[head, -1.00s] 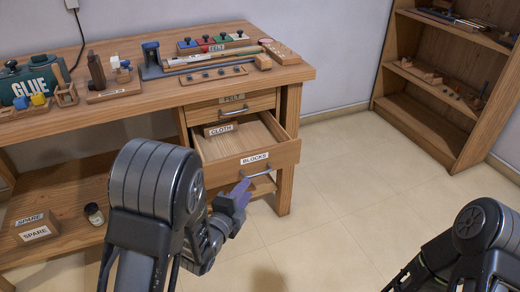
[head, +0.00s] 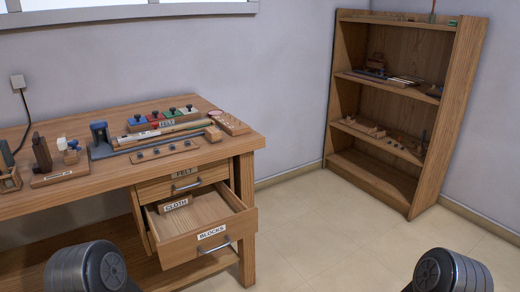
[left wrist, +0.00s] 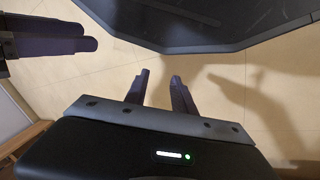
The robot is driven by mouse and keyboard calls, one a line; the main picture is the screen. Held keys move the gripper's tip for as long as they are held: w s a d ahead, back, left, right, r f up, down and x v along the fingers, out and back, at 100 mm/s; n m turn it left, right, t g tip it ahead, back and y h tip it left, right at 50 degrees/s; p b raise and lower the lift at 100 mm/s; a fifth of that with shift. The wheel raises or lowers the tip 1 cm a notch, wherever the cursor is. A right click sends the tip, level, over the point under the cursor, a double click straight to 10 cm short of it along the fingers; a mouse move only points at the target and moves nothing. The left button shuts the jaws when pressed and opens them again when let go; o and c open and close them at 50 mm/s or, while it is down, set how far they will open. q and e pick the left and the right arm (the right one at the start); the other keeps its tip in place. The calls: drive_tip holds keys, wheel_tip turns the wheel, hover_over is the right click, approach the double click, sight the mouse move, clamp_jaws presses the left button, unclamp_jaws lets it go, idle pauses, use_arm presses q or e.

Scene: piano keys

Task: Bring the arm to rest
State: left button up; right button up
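My left gripper (left wrist: 158,82) shows in the left wrist view. Its two dark fingers stand apart with nothing between them, over the tiled floor. At the upper left of that view are similar dark fingers (left wrist: 62,38), seen side-on, which look like my right gripper; whether they are apart is unclear. In the head view only rounded arm joints show, my left one (head: 95,268) at the bottom left and my right one (head: 450,270) at the bottom right. Both grippers are outside the head view.
The workbench (head: 95,193) stands at the left, with tools on top. Its lower BLOCKS drawer (head: 210,243) is pulled out and holds a CLOTH block (head: 175,204). The FELT drawer (head: 184,184) is shut. A shelf unit (head: 440,150) stands at the back right. The floor (head: 330,235) between is clear.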

use_arm(q)
wheel_tip(320, 180, up, 24)
drive_tip(key=s+n+p, duration=0.1)
drive_tip(key=s+p, duration=0.1)
drive_tip(key=p, duration=2.3)
drive_tip(key=shift+s+d+r+h, duration=0.25)
drive_tip(key=shift+s+d+h, duration=0.1)
drive_tip(key=shift+h, duration=0.05)
